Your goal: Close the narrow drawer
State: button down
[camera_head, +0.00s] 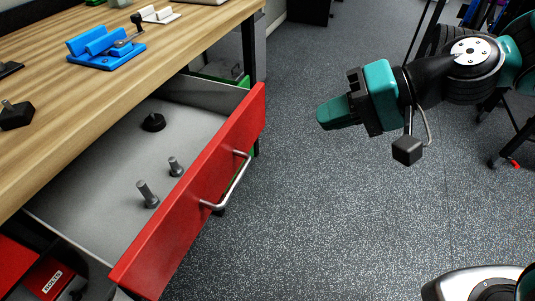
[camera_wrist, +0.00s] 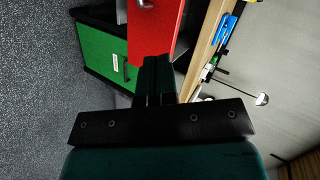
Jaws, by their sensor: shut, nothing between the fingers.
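The narrow drawer (camera_head: 185,205) has a red front and a silver bar handle (camera_head: 228,184). In the head view it stands pulled out from under the wooden workbench at the left. Two grey bolts (camera_head: 147,194) and a black round knob (camera_head: 153,122) are inside it. My gripper (camera_head: 322,118) is shut and empty, in the air to the right of the red front and apart from it. In the wrist view my gripper (camera_wrist: 155,62) points toward a red front (camera_wrist: 155,27); the gap between them is hard to judge.
The wooden benchtop (camera_head: 60,110) holds a blue fixture (camera_head: 105,48) and small dark parts. A green cabinet front (camera_wrist: 100,55) shows beside the red one in the wrist view. Grey speckled floor (camera_head: 320,210) is clear between drawer and arm. A black-legged stand is at the right.

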jog(key=w+d+f+m+t+y+b, duration=0.2)
jog(key=w+f+m+t+b, duration=0.3)
jog(key=f, duration=0.3)
jog(key=g+b, duration=0.1)
send_near(254, 122)
jog(key=x, duration=0.6)
jog(key=shift+a+f, duration=0.15)
jog(key=shift+w+a, duration=0.2)
jog(key=shift+a, duration=0.2)
